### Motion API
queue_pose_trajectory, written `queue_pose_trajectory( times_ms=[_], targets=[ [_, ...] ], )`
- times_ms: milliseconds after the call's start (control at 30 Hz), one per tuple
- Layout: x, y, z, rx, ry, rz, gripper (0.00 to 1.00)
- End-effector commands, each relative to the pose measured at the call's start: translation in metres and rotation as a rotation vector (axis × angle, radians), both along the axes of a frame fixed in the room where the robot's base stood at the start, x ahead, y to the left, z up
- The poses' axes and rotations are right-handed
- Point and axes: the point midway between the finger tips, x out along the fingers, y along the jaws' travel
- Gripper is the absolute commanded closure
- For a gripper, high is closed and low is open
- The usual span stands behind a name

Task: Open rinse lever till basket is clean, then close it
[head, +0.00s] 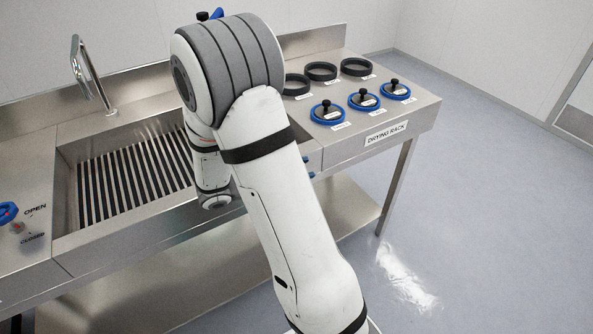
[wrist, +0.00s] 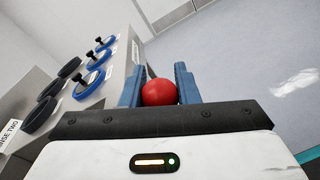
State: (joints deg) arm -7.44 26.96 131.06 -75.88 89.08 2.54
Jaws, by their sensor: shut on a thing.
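In the wrist view, my gripper (wrist: 158,77) has its two blue fingers shut on a red ball-shaped knob (wrist: 159,93). What the knob is fixed to is hidden behind the gripper, so I cannot tell the lever's position. In the head view, my white arm covers most of the gripper; only small blue bits show at the right edge of the arm by the counter front. The sink (head: 66,190) has a dark slatted floor. I cannot make out a basket in either view.
A steel tap (head: 88,72) stands behind the sink. A blue control (head: 8,213) with OPEN and CLOSED labels sits at far left. The drying rack (head: 424,112) holds black rings (head: 320,71) and blue-rimmed lids (head: 364,100). The floor to the right is clear.

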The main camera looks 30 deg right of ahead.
Motion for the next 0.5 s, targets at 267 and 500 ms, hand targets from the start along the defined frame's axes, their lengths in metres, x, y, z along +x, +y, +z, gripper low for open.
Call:
queue_pose_trajectory(
  times_ms=[267, 500],
  targets=[
    [-0.0019, 0.0008, -0.0034, 0.004, 0.011, 0.000, 1.00],
    [-0.0012, 0.0020, -0.0035, 0.003, 0.009, 0.003, 0.60]
  ],
)
